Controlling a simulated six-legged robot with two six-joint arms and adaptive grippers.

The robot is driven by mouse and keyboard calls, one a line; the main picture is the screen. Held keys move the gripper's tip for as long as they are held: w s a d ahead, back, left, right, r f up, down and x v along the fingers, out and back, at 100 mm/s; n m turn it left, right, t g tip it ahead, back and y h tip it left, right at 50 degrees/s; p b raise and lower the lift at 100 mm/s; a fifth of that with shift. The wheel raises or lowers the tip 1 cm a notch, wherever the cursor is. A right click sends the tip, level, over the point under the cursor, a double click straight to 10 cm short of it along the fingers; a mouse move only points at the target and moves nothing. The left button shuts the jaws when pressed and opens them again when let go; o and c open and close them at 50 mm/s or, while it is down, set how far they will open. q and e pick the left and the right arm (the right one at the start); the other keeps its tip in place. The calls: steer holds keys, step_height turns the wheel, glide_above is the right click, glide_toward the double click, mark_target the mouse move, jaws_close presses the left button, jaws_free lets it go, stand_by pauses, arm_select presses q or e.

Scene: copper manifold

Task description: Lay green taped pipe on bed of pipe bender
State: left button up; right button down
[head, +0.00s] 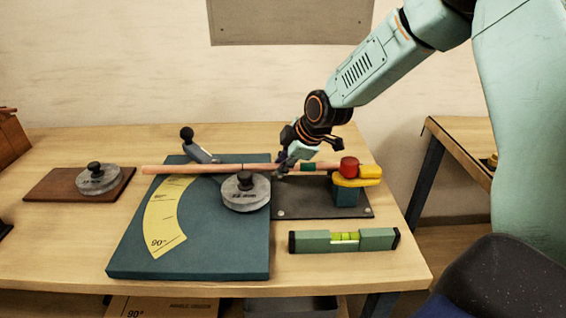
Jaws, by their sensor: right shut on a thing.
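The copper pipe (170,169) with a green tape band (308,168) extends level across the pipe bender's blue bed (205,240). It passes behind the grey round former (245,192), and its right end meets the red and yellow clamp (358,172). I cannot tell whether the pipe rests on the bed or hovers just above it. My right gripper (284,167) reaches down from the upper right and is shut on the pipe, just left of the green tape. My left gripper is out of view.
A green spirit level (344,240) lies at the front right of the bench (330,283). A second grey former (97,178) sits on a brown board (55,185) at left. The bender's black-knobbed lever (198,150) stands behind the pipe. A dark plate (300,206) extends right of the bed.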

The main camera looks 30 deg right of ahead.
steer(key=shift+w+a+f, duration=0.1)
steer(key=shift+f, duration=0.35)
steer(key=shift+a+b, duration=0.2)
steer(key=shift+b, duration=0.2)
steer(key=shift+s, duration=0.2)
steer(key=shift+d, duration=0.15)
steer(key=shift+w+d+f, duration=0.1)
steer(key=shift+d+p, duration=0.15)
steer(key=shift+p, duration=0.35)
steer(key=shift+s, duration=0.2)
